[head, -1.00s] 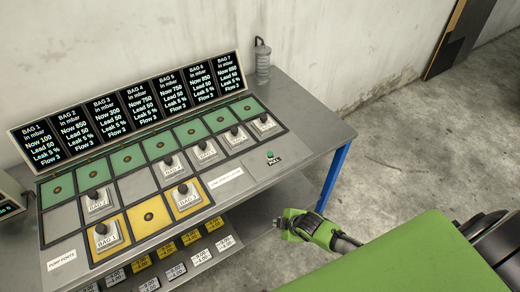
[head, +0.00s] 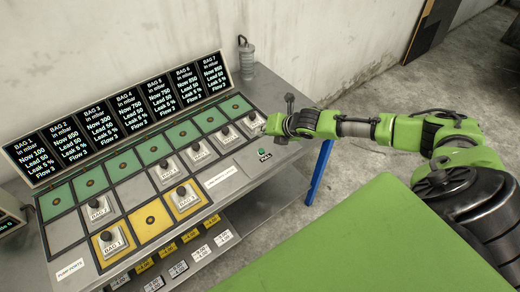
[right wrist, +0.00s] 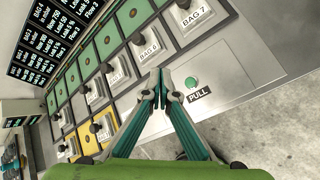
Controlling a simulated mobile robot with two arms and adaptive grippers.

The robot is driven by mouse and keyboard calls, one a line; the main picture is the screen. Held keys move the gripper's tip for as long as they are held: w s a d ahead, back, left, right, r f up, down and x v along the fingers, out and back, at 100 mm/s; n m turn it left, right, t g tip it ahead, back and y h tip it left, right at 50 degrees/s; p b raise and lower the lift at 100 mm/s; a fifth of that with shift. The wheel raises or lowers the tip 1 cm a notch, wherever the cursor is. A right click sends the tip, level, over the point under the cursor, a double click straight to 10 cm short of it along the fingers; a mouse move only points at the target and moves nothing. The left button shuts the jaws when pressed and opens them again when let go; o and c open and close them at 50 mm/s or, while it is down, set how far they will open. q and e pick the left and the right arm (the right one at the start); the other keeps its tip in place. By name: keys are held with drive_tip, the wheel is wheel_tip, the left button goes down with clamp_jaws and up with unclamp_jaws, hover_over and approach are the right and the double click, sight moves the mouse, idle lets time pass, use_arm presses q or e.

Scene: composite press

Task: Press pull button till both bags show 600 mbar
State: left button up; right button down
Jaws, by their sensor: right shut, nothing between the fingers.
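The green pull button (head: 262,151) sits above a PULL label on the front right of the grey panel. It also shows in the right wrist view (right wrist: 191,82). The black display board (head: 118,118) reads Now 100 for BAG 1; BAG 3 has a low figure too small to read surely. The BAG 1 plug (head: 111,240) and BAG 3 plug (head: 185,198) stand on yellow squares. My right gripper (head: 267,124) is shut and empty, above the panel's right end. In the right wrist view its fingertips (right wrist: 163,74) appear just left of the button. My left gripper is not in view.
Several other plugs, such as BAG 7 (head: 253,119), stand on grey squares behind the button. A grey cylinder (head: 246,59) stands at the table's back. A shelf with small labelled blocks (head: 198,253) lies below. Floor is free to the right.

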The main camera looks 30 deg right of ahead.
drive_tip(key=shift+w+d+r, duration=0.25)
drive_tip(key=shift+d+r, duration=0.1)
drive_tip(key=shift+d, duration=0.1)
drive_tip(key=shift+d+f, duration=0.1)
drive_tip(key=b, duration=0.8)
hover_over(263, 151)
wheel_tip(263, 151, down, 7)
drive_tip(key=shift+f, duration=0.85)
drive_tip(key=shift+f, duration=0.15)
drive_tip(key=shift+f, duration=0.25)
